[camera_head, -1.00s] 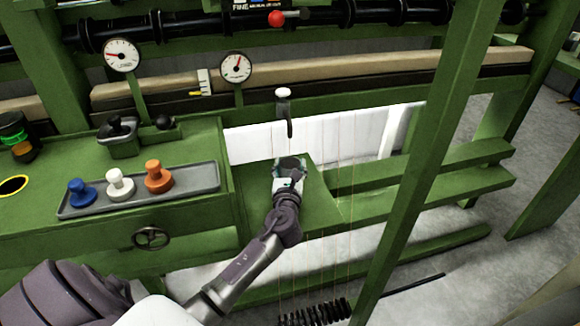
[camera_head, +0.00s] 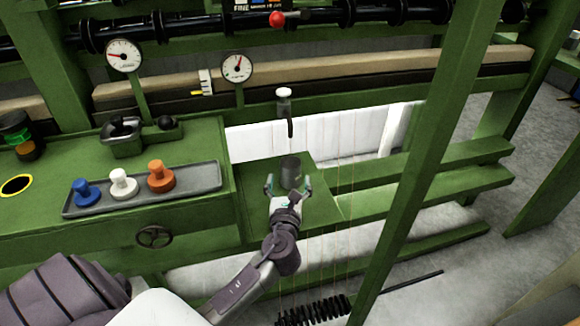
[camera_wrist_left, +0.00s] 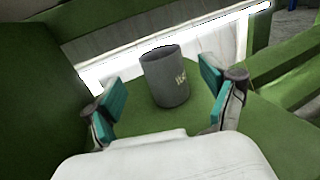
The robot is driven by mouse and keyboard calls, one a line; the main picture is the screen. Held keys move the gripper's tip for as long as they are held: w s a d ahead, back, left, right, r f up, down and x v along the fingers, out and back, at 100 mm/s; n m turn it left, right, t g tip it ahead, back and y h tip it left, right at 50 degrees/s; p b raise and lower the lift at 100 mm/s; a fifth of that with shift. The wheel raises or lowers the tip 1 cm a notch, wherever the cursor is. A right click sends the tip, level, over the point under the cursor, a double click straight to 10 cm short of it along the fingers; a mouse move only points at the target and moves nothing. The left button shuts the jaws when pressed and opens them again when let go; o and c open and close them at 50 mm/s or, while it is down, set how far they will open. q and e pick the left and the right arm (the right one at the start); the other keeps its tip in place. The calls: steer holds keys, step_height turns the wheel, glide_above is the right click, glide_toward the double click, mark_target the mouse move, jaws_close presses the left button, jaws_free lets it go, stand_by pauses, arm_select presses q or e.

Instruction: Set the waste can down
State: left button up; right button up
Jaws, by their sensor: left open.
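The waste can (camera_head: 291,172) is a small dark grey open-topped cylinder. It stands upright on the green side shelf (camera_head: 322,207). My left gripper (camera_head: 288,186) is open on the near side of the can, with its fingers spread. In the left wrist view the can (camera_wrist_left: 166,78) stands on the green surface beyond my teal-padded left gripper (camera_wrist_left: 160,108), with a clear gap to each finger. Light lettering shows on its side. My right gripper is not in view.
A grey tray (camera_head: 205,184) with a blue, a white and an orange spool stands on the green bench at left. A hook with a white top (camera_head: 284,97) hangs behind the can. Thin vertical threads and a green post (camera_head: 425,150) are at right.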

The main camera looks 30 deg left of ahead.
arm_select(q)
steer(key=v, duration=0.5)
steer(key=shift+s, duration=0.1)
steer(key=shift+f, duration=0.1)
stand_by(2.0)
